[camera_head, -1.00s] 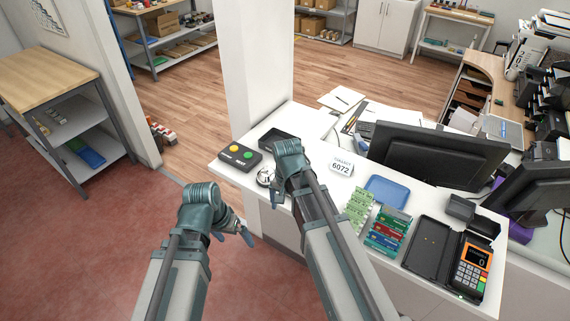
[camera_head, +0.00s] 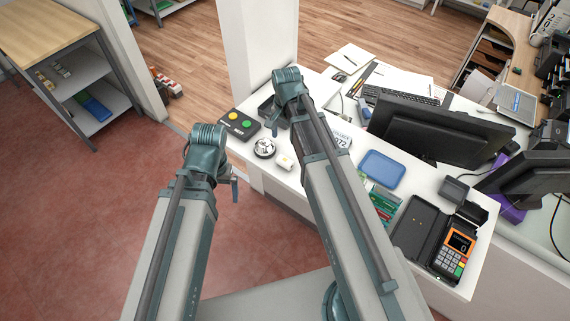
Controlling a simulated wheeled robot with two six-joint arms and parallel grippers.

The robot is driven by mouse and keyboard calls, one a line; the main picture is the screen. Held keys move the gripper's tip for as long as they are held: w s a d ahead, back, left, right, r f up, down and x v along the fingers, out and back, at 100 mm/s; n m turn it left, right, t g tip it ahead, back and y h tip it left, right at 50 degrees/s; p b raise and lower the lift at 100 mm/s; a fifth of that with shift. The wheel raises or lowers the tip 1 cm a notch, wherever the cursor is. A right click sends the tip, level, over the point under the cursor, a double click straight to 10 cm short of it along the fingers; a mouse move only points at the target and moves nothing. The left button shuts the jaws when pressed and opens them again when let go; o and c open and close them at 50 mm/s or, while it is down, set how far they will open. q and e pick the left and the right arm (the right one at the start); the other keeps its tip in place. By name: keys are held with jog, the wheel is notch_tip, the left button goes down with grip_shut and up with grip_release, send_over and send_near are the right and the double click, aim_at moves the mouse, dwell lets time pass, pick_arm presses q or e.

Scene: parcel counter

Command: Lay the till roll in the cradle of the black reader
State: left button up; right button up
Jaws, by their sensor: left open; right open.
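A small white piece, likely the till roll (camera_head: 286,162), lies on the counter right of the round silver bell. A black open tray-like unit (camera_head: 418,226) lies at the counter's front right, beside an orange-faced card terminal (camera_head: 459,246); I cannot tell for certain which part is the reader's cradle. My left gripper (camera_head: 234,189) is open and empty, out in front of the counter's left edge. My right gripper (camera_head: 274,128) is open over the counter's left part, beyond the white piece and near the button box. My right forearm hides part of the counter.
A button box (camera_head: 240,124) and the silver bell (camera_head: 264,147) stand at the left end. A number sign (camera_head: 341,140), blue tray (camera_head: 382,168) and card rack (camera_head: 384,206) line the counter. Monitors (camera_head: 428,132) stand behind. A white pillar (camera_head: 257,50) rises beyond the left end.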

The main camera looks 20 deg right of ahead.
jog(key=b, duration=0.6)
send_over(285, 159)
notch_tip(285, 159, down, 7)
jog(key=shift+d+r, duration=0.15)
jog(key=shift+s, duration=0.1)
notch_tip(285, 159, down, 5)
jog(key=b, duration=0.5)
jog(key=shift+f, duration=0.2)
jog(key=shift+r, duration=0.1)
jog(key=c, duration=1.3)
